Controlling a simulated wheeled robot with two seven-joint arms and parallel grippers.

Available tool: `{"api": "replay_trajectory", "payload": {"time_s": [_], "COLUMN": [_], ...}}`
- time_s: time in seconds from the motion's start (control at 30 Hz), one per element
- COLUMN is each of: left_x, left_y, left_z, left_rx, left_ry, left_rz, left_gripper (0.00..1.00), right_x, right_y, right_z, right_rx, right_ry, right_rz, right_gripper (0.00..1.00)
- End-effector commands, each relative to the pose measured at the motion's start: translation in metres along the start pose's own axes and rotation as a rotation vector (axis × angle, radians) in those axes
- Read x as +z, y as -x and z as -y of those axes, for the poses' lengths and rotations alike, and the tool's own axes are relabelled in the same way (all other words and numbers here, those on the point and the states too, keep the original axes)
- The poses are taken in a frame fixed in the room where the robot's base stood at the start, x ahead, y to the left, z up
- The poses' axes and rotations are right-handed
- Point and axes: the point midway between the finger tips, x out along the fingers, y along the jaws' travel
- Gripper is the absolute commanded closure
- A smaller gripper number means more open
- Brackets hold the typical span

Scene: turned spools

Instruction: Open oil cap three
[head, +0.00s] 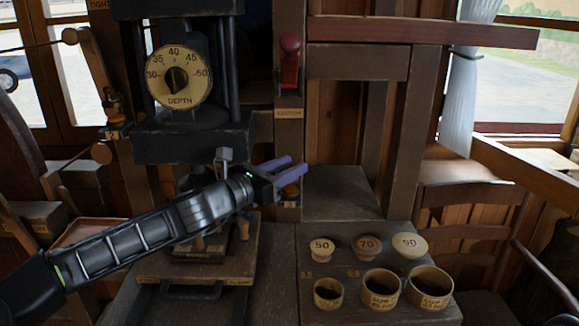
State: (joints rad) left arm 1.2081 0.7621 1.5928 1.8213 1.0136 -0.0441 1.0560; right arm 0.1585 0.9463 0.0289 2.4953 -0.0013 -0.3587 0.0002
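My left gripper (298,164) reaches in from the left to the middle of the head view. Its two purple fingers point right and stand apart, with nothing seen between them. Just below and behind the fingers is a small amber fitting (291,189), partly hidden, on the post above a small label (288,204). It may be an oil cap. A similar brass and amber fitting (115,105) sits on the left post above another label (117,131). I cannot read the number on either label. I cannot tell whether the gripper touches the nearer fitting. My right gripper is out of view.
A dark machine with a depth dial (179,77) stands behind the arm. A red lever (290,62) is on the post above the gripper. Numbered discs such as 70 (367,247) and round cups (381,289) stand on the bench at lower right.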

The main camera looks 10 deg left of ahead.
Motion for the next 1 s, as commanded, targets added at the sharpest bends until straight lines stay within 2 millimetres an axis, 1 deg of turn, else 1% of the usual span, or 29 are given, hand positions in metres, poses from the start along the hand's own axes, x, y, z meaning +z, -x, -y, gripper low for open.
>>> {"api": "replay_trajectory", "payload": {"time_s": [0.3, 0.37, 0.77, 1.0], "left_x": [-0.0007, -0.0007, -0.0006, -0.0006], "left_y": [-0.0027, -0.0027, -0.0025, -0.0025], "left_z": [-0.0002, -0.0002, -0.0001, -0.0001], "left_rx": [0.001, 0.001, 0.001, 0.001], "left_ry": [0.000, 0.000, 0.000, 0.000], "left_rz": [-0.001, -0.001, -0.001, -0.001], "left_gripper": [0.63, 0.67, 1.00, 1.00], "right_x": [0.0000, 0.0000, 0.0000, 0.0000], "right_y": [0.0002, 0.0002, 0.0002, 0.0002], "right_z": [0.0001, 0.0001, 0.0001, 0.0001], "right_rx": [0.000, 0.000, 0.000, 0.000], "right_ry": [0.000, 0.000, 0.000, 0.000], "right_rz": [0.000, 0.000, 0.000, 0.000], "right_gripper": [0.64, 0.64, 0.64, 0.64]}}
